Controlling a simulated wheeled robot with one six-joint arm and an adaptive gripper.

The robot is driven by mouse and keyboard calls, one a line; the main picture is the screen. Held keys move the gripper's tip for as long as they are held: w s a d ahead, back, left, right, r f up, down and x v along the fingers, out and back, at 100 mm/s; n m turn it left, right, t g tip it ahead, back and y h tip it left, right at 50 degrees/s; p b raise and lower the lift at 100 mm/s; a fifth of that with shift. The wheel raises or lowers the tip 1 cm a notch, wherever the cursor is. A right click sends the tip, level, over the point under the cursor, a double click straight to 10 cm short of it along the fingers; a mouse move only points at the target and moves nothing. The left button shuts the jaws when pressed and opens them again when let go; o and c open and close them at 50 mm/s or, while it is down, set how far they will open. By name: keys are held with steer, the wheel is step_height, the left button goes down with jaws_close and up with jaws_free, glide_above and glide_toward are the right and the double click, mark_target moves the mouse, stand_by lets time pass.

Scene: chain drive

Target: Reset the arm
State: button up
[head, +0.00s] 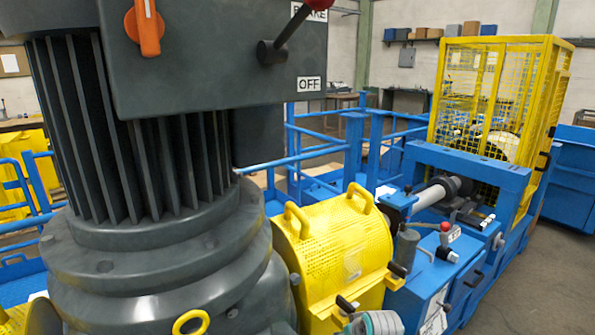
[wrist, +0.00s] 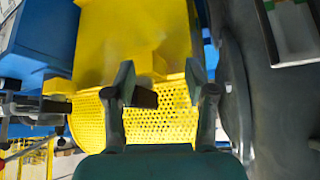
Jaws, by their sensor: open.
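My gripper (wrist: 162,95) shows in the wrist view with its two fingers spread apart and nothing held between them. Behind the fingers is the yellow perforated guard (wrist: 150,122), with a small dark handle between the fingertips in the picture; I cannot tell whether they touch it. In the head view the yellow guard (head: 335,245) has two yellow handles on top. Part of my arm shows at the bottom edge there, low in front of the guard; the fingers are not visible in that view.
A large dark grey finned motor (head: 165,245) fills the left, with a control box (head: 215,50) carrying an orange switch and a red-knobbed lever near OFF. Blue machinery (head: 425,285) and a yellow mesh cage (head: 480,95) stand right. Blue railings (head: 320,150) run behind. Floor is open at far right.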

steer(key=s+d+f+m+t, duration=0.1)
steer(key=s+f, duration=0.5)
steer(key=s, duration=0.4)
steer(key=s+d+f+t, duration=0.1)
steer(key=s+f+t, duration=0.1)
steer(key=s+f, duration=0.65)
steer(key=s+d+r+m+t+h, duration=0.1)
steer(key=s+r, duration=0.1)
steer(key=s, duration=0.7)
steer(key=s+d+r+t, duration=0.1)
steer(key=s, duration=0.8)
steer(key=s+r+t, duration=0.3)
steer(key=s+r, duration=1.5)
steer(key=s, duration=0.2)
steer(key=shift+d+m+h, duration=0.25)
steer(key=shift+m+h, duration=0.05)
